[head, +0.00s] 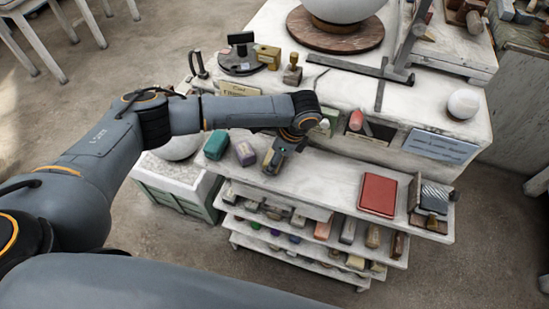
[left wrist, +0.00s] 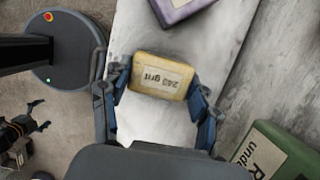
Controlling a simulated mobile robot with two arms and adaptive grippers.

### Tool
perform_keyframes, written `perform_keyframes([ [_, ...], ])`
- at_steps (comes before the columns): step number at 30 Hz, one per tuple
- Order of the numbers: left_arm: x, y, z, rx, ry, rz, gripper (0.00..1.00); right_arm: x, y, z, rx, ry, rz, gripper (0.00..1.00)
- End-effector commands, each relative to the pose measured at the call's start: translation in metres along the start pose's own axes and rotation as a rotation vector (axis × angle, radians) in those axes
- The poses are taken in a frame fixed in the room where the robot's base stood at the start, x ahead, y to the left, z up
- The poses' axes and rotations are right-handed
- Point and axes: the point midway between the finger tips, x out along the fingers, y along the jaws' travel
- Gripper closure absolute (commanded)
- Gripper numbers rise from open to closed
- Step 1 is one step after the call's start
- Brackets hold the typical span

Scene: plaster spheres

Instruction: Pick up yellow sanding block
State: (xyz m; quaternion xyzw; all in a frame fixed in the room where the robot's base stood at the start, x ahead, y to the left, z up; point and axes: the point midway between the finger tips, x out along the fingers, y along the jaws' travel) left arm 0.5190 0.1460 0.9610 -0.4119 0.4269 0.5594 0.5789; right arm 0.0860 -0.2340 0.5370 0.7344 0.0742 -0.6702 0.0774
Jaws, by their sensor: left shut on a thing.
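The yellow sanding block (left wrist: 160,77), labelled "240 grit", sits between the two fingers of my left gripper (left wrist: 160,92) in the left wrist view. The fingers press on its two short ends. In the head view my left gripper (head: 272,160) is low over the left part of the white shelf (head: 325,182) and mostly hides the block. I cannot tell whether the block still touches the shelf. My right gripper (left wrist: 40,116) shows at the left edge of the left wrist view, its fingers apart and empty.
A purple block (head: 245,153) and a teal block (head: 216,145) stand left of my left gripper. A red book-like slab (head: 378,194) lies farther right. A green block (left wrist: 272,150) shows in the left wrist view. The shelf middle is clear.

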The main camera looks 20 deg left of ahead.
Motion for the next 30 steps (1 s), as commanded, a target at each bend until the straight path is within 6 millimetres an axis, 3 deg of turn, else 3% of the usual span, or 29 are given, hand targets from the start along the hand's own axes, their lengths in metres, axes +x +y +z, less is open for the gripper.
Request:
perform_keyframes([
  [7, -0.026, -0.001, 0.007, -0.001, 0.004, -0.006, 0.71, 0.022, 0.000, 0.002, 0.000, 0.000, 0.001, 0.00],
  [15, -0.098, 0.035, -0.013, 0.005, 0.004, -0.008, 0.71, 0.037, 0.001, 0.003, -0.001, 0.000, 0.001, 0.00],
  [19, -0.121, 0.058, -0.031, 0.006, 0.000, -0.008, 0.71, 0.038, 0.001, 0.003, -0.001, 0.000, 0.002, 0.00],
  [24, -0.140, 0.080, -0.049, 0.004, -0.001, -0.005, 0.71, 0.040, 0.002, 0.004, -0.001, 0.000, 0.003, 0.00],
  [30, -0.151, 0.092, -0.059, 0.000, 0.000, -0.003, 0.71, 0.042, 0.002, 0.004, -0.001, 0.000, 0.003, 0.00],
])
